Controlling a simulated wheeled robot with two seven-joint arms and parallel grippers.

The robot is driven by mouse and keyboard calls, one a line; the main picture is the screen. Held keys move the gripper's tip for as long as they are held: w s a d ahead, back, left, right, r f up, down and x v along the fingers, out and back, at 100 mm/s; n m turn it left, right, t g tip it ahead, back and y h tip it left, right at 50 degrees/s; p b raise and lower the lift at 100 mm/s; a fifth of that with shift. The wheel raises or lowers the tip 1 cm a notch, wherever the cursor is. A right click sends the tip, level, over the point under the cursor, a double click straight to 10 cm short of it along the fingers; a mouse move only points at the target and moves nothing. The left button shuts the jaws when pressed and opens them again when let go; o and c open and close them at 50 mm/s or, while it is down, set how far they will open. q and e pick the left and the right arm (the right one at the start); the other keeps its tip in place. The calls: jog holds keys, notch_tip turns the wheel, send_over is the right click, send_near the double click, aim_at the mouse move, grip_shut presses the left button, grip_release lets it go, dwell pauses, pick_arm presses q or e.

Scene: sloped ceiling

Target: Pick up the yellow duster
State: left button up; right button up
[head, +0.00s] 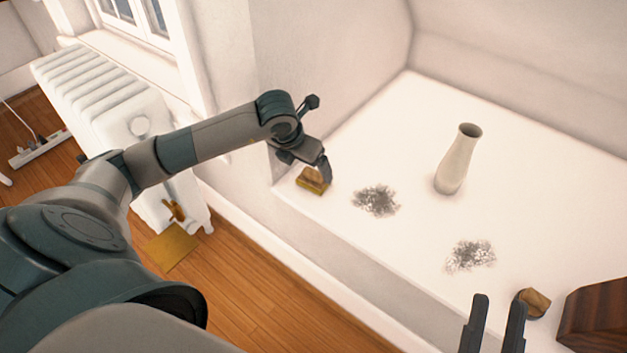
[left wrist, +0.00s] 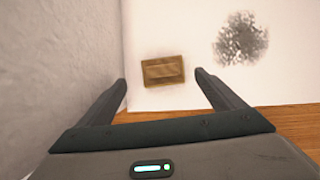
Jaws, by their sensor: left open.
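The yellow duster (head: 311,181), a small block with a brownish-yellow top, lies on the white ledge near its left end, close to the wall. My left gripper (head: 319,168) is open just above it and partly covers it in the head view. In the left wrist view the duster (left wrist: 162,70) shows between and slightly beyond the two spread fingers (left wrist: 160,82), and nothing is held. I cannot tell the exact height gap. My right gripper (head: 495,318) is at the lower right, its two fingers apart and nothing between them.
Grey dust patches (head: 376,201) and (head: 470,255) lie on the ledge (head: 410,235). A pale vase (head: 457,162) stands behind them. A small brown block (head: 533,302) and dark wooden box (head: 598,318) are at right. A radiator (head: 100,100) and flat yellow piece (head: 171,248) are left.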

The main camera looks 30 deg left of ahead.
aim_at(313, 171)
pick_arm(q)
jog(key=shift+w+f, duration=0.2)
jog(key=shift+f, duration=0.15)
jog(key=x, duration=0.2)
jog(key=b+x, duration=0.1)
jog(key=x, duration=0.1)
jog(key=shift+w+d+r, duration=0.1)
jog(key=shift+w+d, duration=0.05)
jog(key=shift+d, duration=0.15)
jog(key=shift+w+f, duration=0.1)
jog(key=shift+f, duration=0.1)
pick_arm(e)
jog(key=r, duration=0.1)
jog(key=d+r+t, duration=0.1)
jog(key=t, duration=0.1)
jog(key=shift+w+d+r, duration=0.2)
jog(key=shift+d+r, duration=0.1)
jog(key=shift+r, duration=0.1)
pick_arm(q)
jog(key=shift+c, duration=0.3)
pick_arm(e)
jog(key=shift+s+f, duration=0.1)
jog(key=shift+f, duration=0.1)
pick_arm(q)
jog(key=c, duration=1.1)
jog(key=shift+r, duration=0.1)
